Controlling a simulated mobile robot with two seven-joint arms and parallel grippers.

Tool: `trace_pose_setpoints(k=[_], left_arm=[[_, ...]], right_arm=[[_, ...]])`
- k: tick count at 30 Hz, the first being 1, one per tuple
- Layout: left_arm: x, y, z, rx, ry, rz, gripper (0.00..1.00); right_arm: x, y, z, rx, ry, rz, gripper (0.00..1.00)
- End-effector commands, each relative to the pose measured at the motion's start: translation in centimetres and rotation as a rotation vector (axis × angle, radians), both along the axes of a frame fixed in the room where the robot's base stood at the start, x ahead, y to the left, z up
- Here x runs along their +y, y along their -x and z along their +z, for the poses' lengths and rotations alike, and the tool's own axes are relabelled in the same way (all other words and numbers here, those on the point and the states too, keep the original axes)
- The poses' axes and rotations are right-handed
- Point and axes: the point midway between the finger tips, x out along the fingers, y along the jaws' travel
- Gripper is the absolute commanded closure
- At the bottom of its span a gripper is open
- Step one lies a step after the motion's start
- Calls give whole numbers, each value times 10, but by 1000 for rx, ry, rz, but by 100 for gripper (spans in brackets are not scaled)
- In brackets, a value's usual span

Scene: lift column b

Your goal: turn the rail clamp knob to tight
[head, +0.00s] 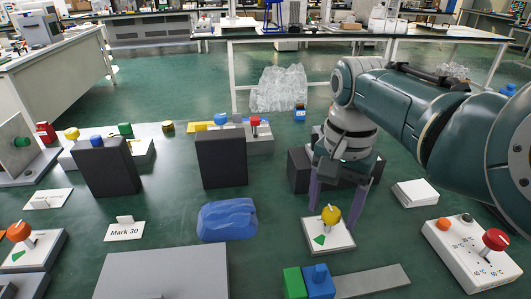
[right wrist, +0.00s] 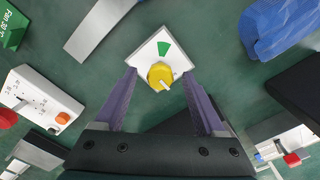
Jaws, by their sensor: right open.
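A yellow knob (head: 330,214) with a pale pointer bar stands on a white square plate (head: 340,241) with a green sector (head: 319,239) marked on it. No label shows that names it as the rail clamp knob. In the right wrist view the pointer on the yellow knob (right wrist: 160,76) points to the lower right, away from the green sector (right wrist: 164,48). My right gripper (head: 333,208) points down over the plate, its purple fingers open on either side of the knob, with a gap visible at each side in the wrist view. My left gripper is out of view.
A green block (head: 294,283) and a blue block (head: 319,282) sit by a metal strip (head: 375,280) in front. A blue lump (head: 227,219) lies left of the plate. A white box with a red knob (head: 495,239) stands right. Dark blocks (head: 222,160) stand behind.

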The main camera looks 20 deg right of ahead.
Motion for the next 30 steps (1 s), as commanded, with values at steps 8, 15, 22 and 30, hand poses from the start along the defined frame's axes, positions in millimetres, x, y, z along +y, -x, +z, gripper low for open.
trace_pose_setpoints(k=[8, 15, 22, 30], left_arm=[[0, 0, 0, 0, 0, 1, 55], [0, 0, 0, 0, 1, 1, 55], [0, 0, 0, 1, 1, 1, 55], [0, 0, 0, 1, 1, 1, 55]], right_arm=[[0, 0, 0, -1, 0, 0, 32], [0, 0, 0, 0, 0, 0, 60], [0, 0, 0, 0, 0, 0, 85], [0, 0, 0, 0, 0, 0, 100]])
